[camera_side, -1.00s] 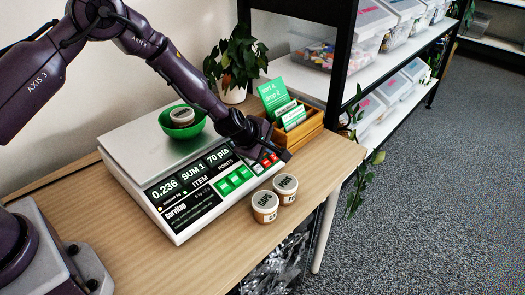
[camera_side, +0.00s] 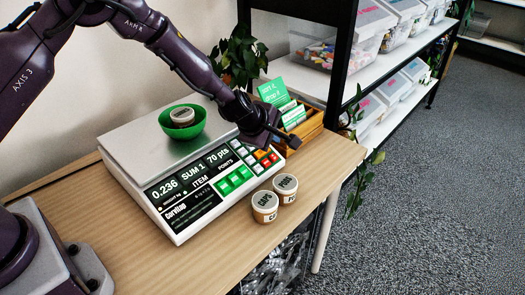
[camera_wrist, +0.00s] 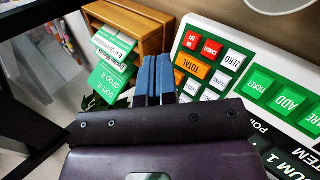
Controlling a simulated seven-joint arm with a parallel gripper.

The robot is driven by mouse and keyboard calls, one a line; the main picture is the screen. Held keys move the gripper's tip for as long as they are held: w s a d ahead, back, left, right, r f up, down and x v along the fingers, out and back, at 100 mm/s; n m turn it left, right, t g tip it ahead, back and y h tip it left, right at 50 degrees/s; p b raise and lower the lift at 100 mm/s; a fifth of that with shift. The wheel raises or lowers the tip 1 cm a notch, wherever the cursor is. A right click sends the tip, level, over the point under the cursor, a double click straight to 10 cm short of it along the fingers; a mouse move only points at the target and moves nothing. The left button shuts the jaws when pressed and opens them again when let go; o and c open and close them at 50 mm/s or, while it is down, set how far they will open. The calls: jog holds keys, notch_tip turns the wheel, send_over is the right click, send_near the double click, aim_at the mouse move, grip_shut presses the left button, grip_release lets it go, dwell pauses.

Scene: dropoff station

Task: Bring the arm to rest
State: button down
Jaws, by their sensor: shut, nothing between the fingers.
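My gripper (camera_wrist: 154,80) shows in the wrist view with its two blue fingers together and nothing between them. In the side view my gripper (camera_side: 277,143) hangs over the right end of the scale's keypad, near the wooden card box. The white scale (camera_side: 122,150) stands on the wooden table and reads 0.236, SUM 1, 70 pts. In the wrist view the keypad (camera_wrist: 215,62) lies to the right of the fingers, with red, orange, white and green keys.
A wooden card box (camera_side: 308,130) with green cards is behind my gripper. A plant (camera_side: 237,55) and a shelf rack (camera_side: 341,60) with bins stand behind.

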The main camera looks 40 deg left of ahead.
jog(key=shift+d+r, duration=0.2)
jog(key=shift+r, duration=0.4)
